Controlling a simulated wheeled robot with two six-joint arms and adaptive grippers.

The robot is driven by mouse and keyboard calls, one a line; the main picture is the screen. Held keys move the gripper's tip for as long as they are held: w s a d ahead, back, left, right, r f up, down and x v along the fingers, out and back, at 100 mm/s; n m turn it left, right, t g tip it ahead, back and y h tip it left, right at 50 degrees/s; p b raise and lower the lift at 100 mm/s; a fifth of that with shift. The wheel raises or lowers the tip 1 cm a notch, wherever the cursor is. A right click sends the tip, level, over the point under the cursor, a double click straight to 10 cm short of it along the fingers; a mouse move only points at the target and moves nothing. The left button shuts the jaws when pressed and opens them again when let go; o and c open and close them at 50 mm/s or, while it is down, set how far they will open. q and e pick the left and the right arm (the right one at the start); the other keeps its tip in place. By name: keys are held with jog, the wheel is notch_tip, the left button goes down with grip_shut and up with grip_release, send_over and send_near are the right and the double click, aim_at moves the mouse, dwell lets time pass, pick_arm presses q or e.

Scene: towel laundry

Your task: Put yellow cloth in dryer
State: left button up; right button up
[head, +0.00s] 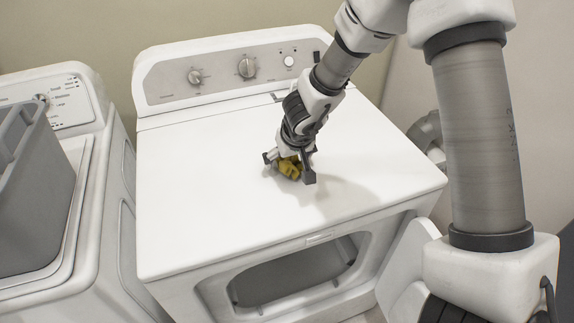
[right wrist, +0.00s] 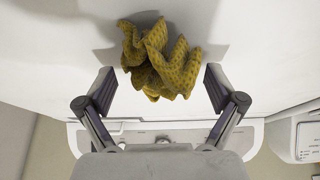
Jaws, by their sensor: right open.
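The yellow cloth (head: 290,168) lies crumpled on the white top of the dryer (head: 210,200). In the right wrist view the cloth (right wrist: 160,60) sits between and a little beyond the fingertips. My right gripper (head: 289,167) is open and comes down over the cloth, with a finger on either side of it. In the right wrist view the fingers (right wrist: 160,90) are spread apart, with a gap to the cloth on both sides. The dryer's front opening (head: 295,275) is uncovered, and its door (head: 410,265) hangs open to the right. My left gripper is not in view.
A washer (head: 95,215) stands left of the dryer, with a grey basket (head: 35,190) on it. The dryer's control panel (head: 235,68) rises at the back. The rest of the dryer top is clear. A wall stands close behind.

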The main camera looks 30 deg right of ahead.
jog(key=shift+s+r, duration=0.2)
jog(key=shift+c, duration=1)
jog(key=shift+s, duration=0.1)
jog(key=c, duration=1.2)
